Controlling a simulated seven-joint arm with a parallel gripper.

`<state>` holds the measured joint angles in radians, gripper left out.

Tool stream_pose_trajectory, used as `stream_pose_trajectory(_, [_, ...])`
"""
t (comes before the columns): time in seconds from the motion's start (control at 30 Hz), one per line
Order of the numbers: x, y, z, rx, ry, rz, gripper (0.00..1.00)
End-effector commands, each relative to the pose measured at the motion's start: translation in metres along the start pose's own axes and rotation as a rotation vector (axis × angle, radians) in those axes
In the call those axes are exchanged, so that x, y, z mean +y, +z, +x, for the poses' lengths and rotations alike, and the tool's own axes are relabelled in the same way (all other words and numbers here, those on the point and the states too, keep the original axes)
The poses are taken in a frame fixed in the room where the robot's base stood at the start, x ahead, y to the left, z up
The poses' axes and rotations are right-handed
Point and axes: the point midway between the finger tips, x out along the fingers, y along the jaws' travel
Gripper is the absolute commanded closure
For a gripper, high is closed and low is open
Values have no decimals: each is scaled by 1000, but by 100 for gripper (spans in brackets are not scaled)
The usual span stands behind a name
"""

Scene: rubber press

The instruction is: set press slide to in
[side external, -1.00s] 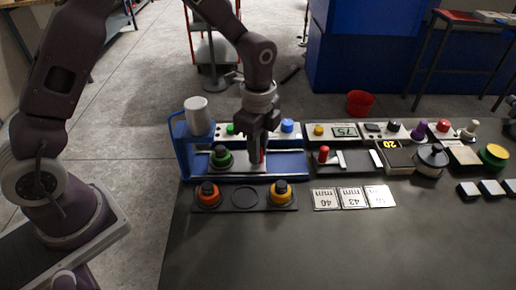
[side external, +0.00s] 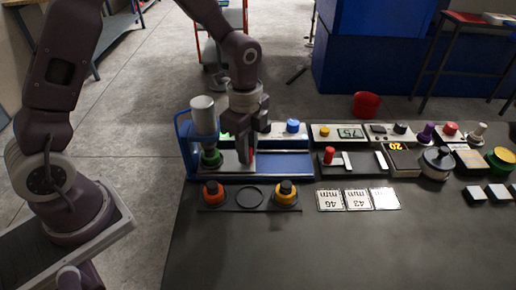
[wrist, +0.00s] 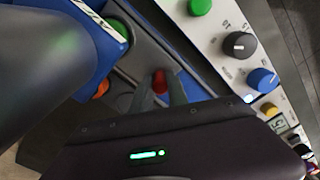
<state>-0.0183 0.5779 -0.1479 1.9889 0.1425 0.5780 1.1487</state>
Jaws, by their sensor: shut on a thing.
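The press (side external: 181,140) has a blue frame and an upright pale cylinder (side external: 204,112) at its left end. The flat grey press slide (side external: 231,163) lies on the blue base (side external: 288,165). A green-and-black piece (side external: 211,159) sits on the slide's left part, directly below the cylinder, which hides its top. My gripper (side external: 249,160) points down and is shut on the slide's red handle (side external: 252,156), right of the green piece. In the wrist view the red handle (wrist: 159,80) shows between my fingertips (wrist: 161,92).
A dark holder in front carries an orange piece (side external: 213,193), an empty round recess (side external: 249,197) and a yellow piece (side external: 285,193). Behind the base is a panel with a blue knob (side external: 292,126). Number cards (side external: 357,200) lie right. The front table is clear.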

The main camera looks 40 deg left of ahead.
Motion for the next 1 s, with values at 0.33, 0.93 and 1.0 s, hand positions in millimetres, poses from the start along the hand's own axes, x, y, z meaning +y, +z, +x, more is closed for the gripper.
stream_pose_trajectory(0.33, [3, 4, 0, -9, 9, -1, 63])
stream_pose_trajectory(0.93, [1, 3, -51, -5, 2, -1, 59])
stream_pose_trajectory(1.0, [0, 3, -62, -5, 2, -1, 59])
